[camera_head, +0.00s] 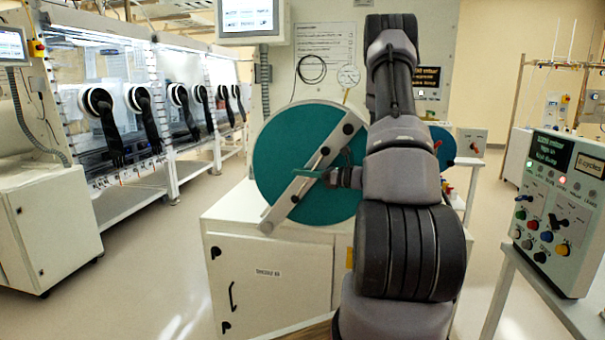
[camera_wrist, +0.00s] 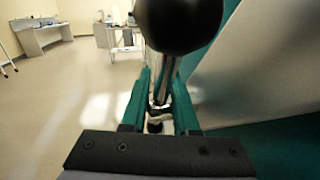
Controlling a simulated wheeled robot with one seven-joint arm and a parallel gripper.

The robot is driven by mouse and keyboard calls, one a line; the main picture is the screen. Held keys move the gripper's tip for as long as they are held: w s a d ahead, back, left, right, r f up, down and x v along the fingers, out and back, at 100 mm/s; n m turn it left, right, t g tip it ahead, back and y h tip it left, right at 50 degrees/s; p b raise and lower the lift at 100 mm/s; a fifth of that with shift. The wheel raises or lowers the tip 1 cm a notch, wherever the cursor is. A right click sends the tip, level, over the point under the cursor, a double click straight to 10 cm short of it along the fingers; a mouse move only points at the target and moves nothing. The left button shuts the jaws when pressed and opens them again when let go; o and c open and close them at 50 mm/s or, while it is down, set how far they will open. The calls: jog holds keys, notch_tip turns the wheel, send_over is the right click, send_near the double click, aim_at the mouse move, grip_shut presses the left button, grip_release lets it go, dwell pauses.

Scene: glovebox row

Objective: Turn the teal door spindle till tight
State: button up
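The round teal door (camera_head: 285,145) stands upright on a white cabinet, with a pale grey bar (camera_head: 305,183) running diagonally across it. My gripper (camera_head: 333,176) is at the bar near the door's middle, and my arm hides the door's right edge. In the wrist view my two green fingers (camera_wrist: 161,88) stand close on either side of a shiny metal rod (camera_wrist: 162,76) and appear shut on it. A large black ball knob (camera_wrist: 180,18) sits at the rod's end, beyond the fingers. The spindle's centre is not clearly visible in the head view.
A control box (camera_head: 555,210) with coloured buttons stands on a stand at the right. A glovebox row (camera_head: 150,110) with black gloves runs along the left. The floor (camera_head: 150,270) at the left front is clear.

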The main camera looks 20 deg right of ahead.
jog(key=shift+a, duration=0.1)
grip_shut()
dwell(1.4)
